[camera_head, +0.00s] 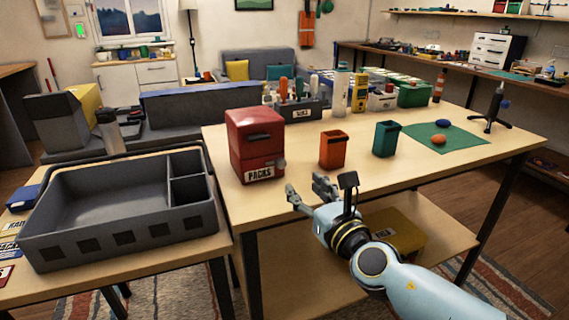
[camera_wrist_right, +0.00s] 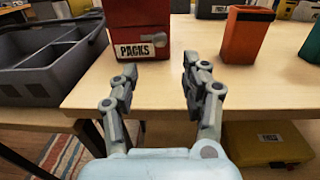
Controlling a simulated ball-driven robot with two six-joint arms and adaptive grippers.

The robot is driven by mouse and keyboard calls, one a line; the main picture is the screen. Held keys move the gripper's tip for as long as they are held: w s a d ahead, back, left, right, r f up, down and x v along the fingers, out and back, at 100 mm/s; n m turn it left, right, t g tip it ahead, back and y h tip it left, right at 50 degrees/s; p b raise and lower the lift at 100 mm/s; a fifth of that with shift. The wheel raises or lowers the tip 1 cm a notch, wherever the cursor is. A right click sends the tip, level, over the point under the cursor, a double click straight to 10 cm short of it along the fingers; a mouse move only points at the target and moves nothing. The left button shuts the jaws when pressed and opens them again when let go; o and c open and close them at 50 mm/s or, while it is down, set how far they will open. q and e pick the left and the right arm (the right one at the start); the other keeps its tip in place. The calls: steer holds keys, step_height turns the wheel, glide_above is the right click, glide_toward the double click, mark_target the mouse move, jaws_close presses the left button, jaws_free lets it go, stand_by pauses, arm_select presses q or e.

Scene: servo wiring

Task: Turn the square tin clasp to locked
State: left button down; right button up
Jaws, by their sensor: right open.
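The square tin (camera_head: 255,145) is red, labelled PACKS, and stands upright near the left edge of the table. Its small grey clasp (camera_head: 281,163) sits at the lower right of the tin; whether it is locked is too small to tell. In the right wrist view the tin (camera_wrist_right: 140,18) is straight ahead, with the clasp (camera_wrist_right: 159,40) on its front face. My right gripper (camera_head: 308,190) is open and empty, in front of the tin and to its right, apart from it. It also shows in the right wrist view (camera_wrist_right: 157,82). My left gripper is not in view.
An orange bin (camera_head: 333,150) and a teal bin (camera_head: 385,139) stand right of the tin. A green mat (camera_head: 445,138) lies farther right. A grey tray (camera_head: 110,205) is on the left table. A yellow case (camera_head: 400,236) is on the lower shelf. The table front is clear.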

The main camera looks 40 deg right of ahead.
mark_target(282, 164)
steer(key=w, duration=0.3)
steer(key=w+d, duration=0.1)
steer(key=w, duration=0.3)
steer(key=w+d, duration=0.1)
steer(key=w, duration=0.2)
steer(key=shift+w, duration=0.15)
steer(key=shift+a, duration=0.1)
jaws_close()
